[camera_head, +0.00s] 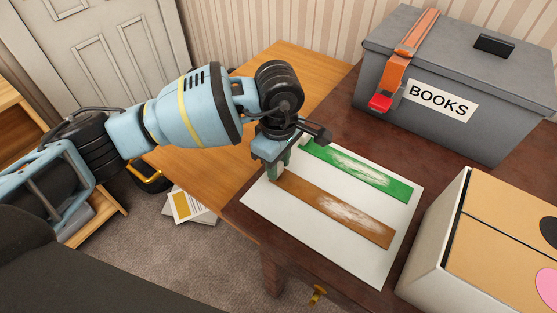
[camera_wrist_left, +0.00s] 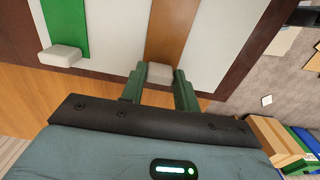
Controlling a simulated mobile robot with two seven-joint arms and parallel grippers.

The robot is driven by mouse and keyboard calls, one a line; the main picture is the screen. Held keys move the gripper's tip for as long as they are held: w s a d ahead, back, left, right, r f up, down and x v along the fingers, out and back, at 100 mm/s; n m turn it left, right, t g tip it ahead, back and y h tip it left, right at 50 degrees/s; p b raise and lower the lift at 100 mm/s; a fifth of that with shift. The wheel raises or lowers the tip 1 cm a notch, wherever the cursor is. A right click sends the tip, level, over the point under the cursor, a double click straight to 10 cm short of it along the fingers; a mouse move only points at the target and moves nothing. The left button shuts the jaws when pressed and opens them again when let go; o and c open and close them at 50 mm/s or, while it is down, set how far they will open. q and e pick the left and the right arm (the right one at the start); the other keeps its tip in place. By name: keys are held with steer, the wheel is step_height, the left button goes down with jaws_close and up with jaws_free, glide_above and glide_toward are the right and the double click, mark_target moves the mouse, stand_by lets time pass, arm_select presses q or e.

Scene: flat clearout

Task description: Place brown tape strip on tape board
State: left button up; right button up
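In the left wrist view the brown strip (camera_wrist_left: 172,28) ends in a pale tab (camera_wrist_left: 160,73). My left gripper (camera_head: 277,170) is at the strip's left end. In the left wrist view my left gripper's green fingers (camera_wrist_left: 159,84) stand on both sides of the tab with no clear gap, and appear shut on it. A green tape strip (camera_head: 362,172) lies beside it on the board, also streaked white. My right gripper is not in view.
The board lies on a dark wooden table (camera_head: 310,263). A cardboard-topped box (camera_head: 500,240) stands close at the right. Papers (camera_head: 188,206) lie on the carpet.

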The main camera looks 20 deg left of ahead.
arm_select(q)
steer(key=o, duration=0.4)
step_height(320, 180, up, 12)
steer(key=shift+r+p, duration=0.2)
steer(key=shift+p, duration=0.1)
stand_by(0.4)
